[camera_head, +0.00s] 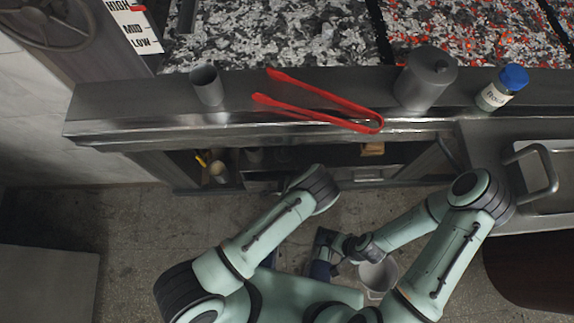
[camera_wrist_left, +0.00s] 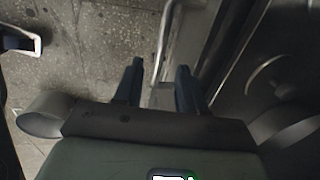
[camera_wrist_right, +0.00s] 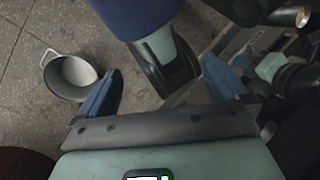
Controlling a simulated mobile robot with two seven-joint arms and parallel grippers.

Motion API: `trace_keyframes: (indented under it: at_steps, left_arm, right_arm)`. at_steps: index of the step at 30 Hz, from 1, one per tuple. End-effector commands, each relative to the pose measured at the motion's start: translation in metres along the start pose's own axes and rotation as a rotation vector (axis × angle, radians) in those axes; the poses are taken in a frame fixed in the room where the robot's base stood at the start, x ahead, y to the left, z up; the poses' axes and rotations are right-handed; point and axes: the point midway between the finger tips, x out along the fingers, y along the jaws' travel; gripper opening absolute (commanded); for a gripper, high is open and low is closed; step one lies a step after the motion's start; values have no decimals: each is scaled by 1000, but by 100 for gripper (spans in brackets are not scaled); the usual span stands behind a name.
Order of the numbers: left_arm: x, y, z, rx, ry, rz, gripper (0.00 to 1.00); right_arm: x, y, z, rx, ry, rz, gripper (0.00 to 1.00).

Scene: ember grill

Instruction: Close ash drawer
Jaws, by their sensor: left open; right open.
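The ash drawer is hard to make out; a grey metal front (camera_head: 366,173) shows low under the grill counter in the head view, partly covered by my left arm. In the left wrist view a thin pale metal bar (camera_wrist_left: 163,38) runs beside a grey metal panel (camera_wrist_left: 197,40), just beyond the fingers. I cannot tell whether the bar is the drawer's handle. My left gripper (camera_wrist_left: 158,78) is open and empty, close to this metalwork; my forearm hides it from the head view. My right gripper (camera_head: 326,252) is open and empty, low over the floor, beside a pale bucket (camera_head: 378,274).
The open shelf below holds small items. The bucket (camera_wrist_right: 70,76) stands on the tiled floor.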

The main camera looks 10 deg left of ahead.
Motion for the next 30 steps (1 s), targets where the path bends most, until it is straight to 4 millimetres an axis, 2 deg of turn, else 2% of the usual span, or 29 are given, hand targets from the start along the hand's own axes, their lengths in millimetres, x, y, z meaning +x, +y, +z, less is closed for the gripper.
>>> trace_keyframes:
  at_steps: [1, 7, 12, 19, 20, 21, 23, 24, 30]
  left_arm:
    - [13, 1, 1, -1, -2, 1, 40]
    - [38, 0, 0, -1, 0, 0, 40]
    - [45, 0, 0, -3, 1, -1, 40]
    - [44, 0, 0, -3, 0, -1, 40]
    - [44, 0, 0, -3, 0, -1, 37]
    - [44, 0, 0, -3, 0, -1, 24]
    - [44, 0, 0, -3, 0, -1, 4]
    - [44, 0, 0, -3, 0, -1, 0]
    - [45, -2, 0, -6, 1, -1, 0]
  right_arm:
    - [5, 1, -2, -1, 3, -1, 100]
    - [12, 3, -13, 1, 35, -1, 100]
    - [13, 4, -18, 2, 48, 0, 100]
    - [13, 4, -18, 2, 50, 0, 100]
    - [13, 4, -19, 2, 50, 0, 100]
    - [13, 4, -19, 2, 50, 0, 100]
    - [13, 4, -19, 3, 50, 0, 100]
    - [13, 4, -18, 3, 50, 0, 100]
    - [15, 5, -20, 3, 54, 0, 100]
